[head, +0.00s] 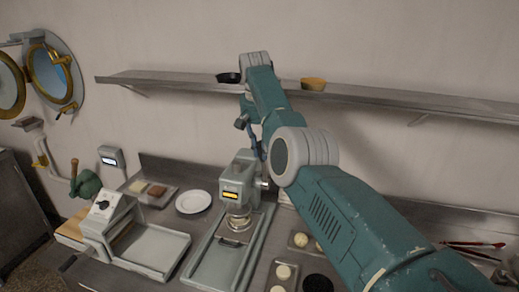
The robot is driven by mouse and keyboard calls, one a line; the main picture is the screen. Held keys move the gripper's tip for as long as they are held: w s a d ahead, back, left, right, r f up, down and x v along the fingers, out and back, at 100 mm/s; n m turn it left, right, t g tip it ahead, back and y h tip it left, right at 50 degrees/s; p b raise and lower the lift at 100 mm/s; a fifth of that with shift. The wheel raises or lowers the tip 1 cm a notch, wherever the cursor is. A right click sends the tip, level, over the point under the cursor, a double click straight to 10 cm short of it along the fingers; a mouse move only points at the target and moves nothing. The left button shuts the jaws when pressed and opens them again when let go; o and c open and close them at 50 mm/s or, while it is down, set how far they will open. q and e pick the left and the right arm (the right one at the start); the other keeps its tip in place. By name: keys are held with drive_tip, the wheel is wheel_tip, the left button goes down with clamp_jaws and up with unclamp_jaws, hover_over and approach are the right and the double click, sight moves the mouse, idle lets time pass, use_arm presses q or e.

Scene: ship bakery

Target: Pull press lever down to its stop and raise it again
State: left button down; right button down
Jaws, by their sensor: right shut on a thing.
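The press (236,180) is a grey machine with a small lit yellow display, standing on the steel counter in the middle of the head view. A round metal press head (239,218) sits under its body, above a long metal tray base. The press lever (256,148) rises from the right side of the press, partly hidden by my arm. My right gripper (243,122) is above the press, shut on the upper part of the lever; my arm hides much of the grip. My left gripper is not in view.
Trays with dough pieces (283,276) lie to the right of the press. A wall shelf (170,80) holds a dark pan and a yellow bowl.

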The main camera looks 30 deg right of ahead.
drive_tip(key=c, duration=1.7)
unclamp_jaws()
drive_tip(key=shift+f, duration=0.1)
drive_tip(key=shift+c, duration=0.2)
drive_tip(key=shift+o, duration=0.4)
drive_tip(key=shift+w, duration=0.15)
